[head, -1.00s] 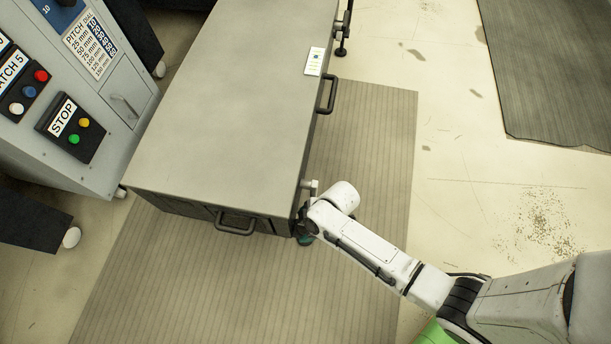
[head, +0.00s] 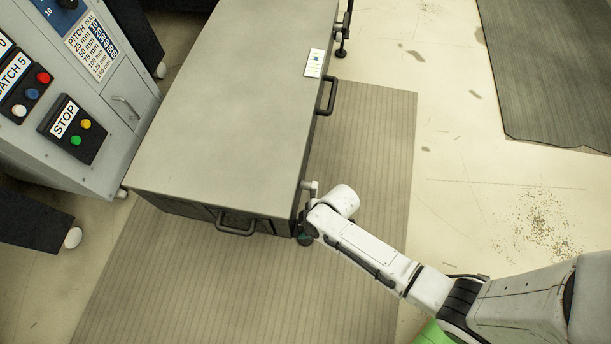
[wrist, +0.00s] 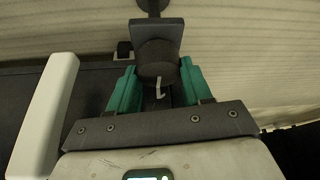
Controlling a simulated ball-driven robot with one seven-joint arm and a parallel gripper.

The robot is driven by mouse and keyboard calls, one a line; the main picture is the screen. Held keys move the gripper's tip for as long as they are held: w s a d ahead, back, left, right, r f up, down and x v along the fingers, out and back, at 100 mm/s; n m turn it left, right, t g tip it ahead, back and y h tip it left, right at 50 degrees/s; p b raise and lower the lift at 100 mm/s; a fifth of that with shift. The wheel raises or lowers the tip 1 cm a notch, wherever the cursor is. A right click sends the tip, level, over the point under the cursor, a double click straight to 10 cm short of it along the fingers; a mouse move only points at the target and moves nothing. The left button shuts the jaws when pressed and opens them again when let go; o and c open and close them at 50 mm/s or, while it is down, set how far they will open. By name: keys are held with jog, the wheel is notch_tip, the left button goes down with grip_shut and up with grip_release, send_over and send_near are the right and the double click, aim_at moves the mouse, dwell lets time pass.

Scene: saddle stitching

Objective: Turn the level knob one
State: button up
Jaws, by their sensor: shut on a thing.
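In the wrist view the level knob (wrist: 157,62) is a dark round knob with a pale hooked mark on its face. My gripper (wrist: 157,88) has teal fingers on either side of it, and they are shut on the knob. In the head view my gripper (head: 305,238) is low beside the near right corner of the grey cabinet (head: 230,110), mostly hidden under my white arm. The knob itself is hidden there.
The cabinet has a front handle (head: 236,228) and a side handle (head: 327,96). A control panel with a STOP box (head: 72,128) and coloured buttons stands at the left. A ribbed mat (head: 370,150) lies on the floor, with open floor to the right.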

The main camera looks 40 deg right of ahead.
jog(key=m+h+p, duration=0.1)
jog(key=m+p, duration=0.1)
jog(key=shift+r+m, duration=0.2)
jog(key=shift+m, duration=0.2)
jog(key=shift+f+m+t+h+p, duration=0.15)
jog(key=shift+m+t+h+p, duration=0.4)
jog(key=shift+m+p, duration=0.9)
jog(key=shift+m+b, duration=0.3)
jog(key=shift+m, duration=0.25)
jog(key=o, duration=1)
jog(key=shift+o, duration=0.2)
jog(key=shift+a+n, duration=0.1)
jog(key=shift+n, duration=0.2)
